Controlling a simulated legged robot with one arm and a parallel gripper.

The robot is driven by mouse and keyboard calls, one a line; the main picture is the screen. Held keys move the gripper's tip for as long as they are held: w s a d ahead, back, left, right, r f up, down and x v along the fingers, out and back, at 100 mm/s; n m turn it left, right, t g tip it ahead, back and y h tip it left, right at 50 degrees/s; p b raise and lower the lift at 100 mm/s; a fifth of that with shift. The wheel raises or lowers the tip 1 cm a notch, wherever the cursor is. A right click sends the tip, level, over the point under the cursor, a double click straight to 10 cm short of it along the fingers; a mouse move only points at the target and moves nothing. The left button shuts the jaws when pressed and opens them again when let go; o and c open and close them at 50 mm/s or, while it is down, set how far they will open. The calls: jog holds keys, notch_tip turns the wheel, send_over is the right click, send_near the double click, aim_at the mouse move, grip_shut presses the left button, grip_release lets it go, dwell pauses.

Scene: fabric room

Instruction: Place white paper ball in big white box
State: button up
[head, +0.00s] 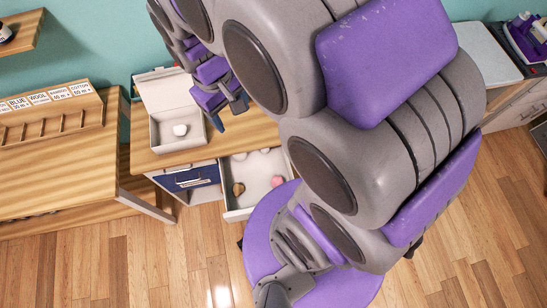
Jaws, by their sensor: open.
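The big white box (157,132) stands on the wooden cabinet top with its lid up. A small white paper ball (181,130) lies inside it, near the right side. My gripper (241,103) is just right of the box, above the cabinet top, partly hidden by my arm. It is open, and I see nothing held in it.
An open white drawer (229,211) below holds a brown ball (238,189), a pink ball (278,181) and pale balls at its back. A blue drawer front (188,177) is left of it. A wooden table (60,165) with labelled slots stands at left. My arm covers the middle.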

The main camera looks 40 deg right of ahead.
jog(key=s+r+m+y, duration=0.1)
jog(key=s+r+m, duration=0.1)
jog(key=s, duration=1.4)
jog(key=shift+s+d+g, duration=0.15)
jog(key=shift+d+g, duration=0.1)
jog(key=shift+g, duration=0.15)
